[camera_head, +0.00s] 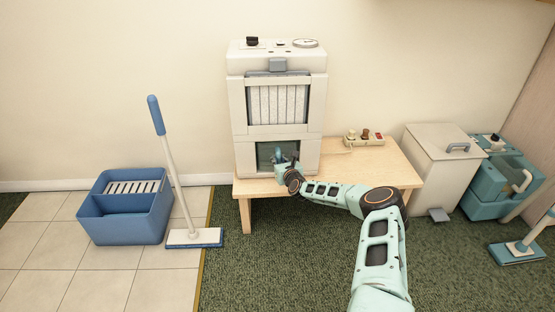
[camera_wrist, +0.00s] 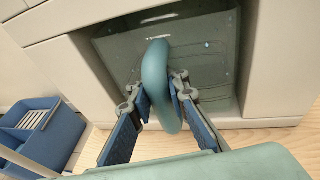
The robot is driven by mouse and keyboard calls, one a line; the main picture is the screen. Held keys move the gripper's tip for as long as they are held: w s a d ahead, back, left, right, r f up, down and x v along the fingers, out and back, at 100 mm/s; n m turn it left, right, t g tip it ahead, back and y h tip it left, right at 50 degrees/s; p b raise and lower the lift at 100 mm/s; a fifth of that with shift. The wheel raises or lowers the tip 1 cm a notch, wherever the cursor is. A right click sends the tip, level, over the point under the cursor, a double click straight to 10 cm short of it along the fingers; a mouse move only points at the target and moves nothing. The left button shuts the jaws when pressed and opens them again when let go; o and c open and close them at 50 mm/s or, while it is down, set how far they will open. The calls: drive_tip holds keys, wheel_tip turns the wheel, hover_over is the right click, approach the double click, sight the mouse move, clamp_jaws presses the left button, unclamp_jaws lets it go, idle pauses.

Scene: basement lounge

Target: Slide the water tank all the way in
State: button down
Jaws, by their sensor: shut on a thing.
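The water tank (camera_wrist: 205,60) is a dark, see-through box in the lower bay of a white appliance (camera_head: 280,98), probably a dehumidifier. In the head view the tank (camera_head: 266,157) sits inside the bay opening, partly hidden by my gripper. A curved teal handle (camera_wrist: 158,80) stands out from the tank's front. My gripper (camera_wrist: 163,98) is shut on this handle, one finger on each side of it. In the head view my gripper (camera_head: 285,168) is at the front of the bay. How deep the tank sits is hard to tell.
The appliance stands on a light wooden table (camera_head: 390,172) with a power strip (camera_head: 364,138) to its right. A blue bucket (camera_head: 127,218) and a mop (camera_head: 193,237) are on the left. A white pedal bin (camera_head: 432,172) and a teal machine (camera_head: 490,190) stand on the right.

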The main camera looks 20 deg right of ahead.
drive_tip(key=c, duration=1.8)
unclamp_jaws()
drive_tip(key=shift+o, duration=0.2)
drive_tip(key=shift+s, duration=0.1)
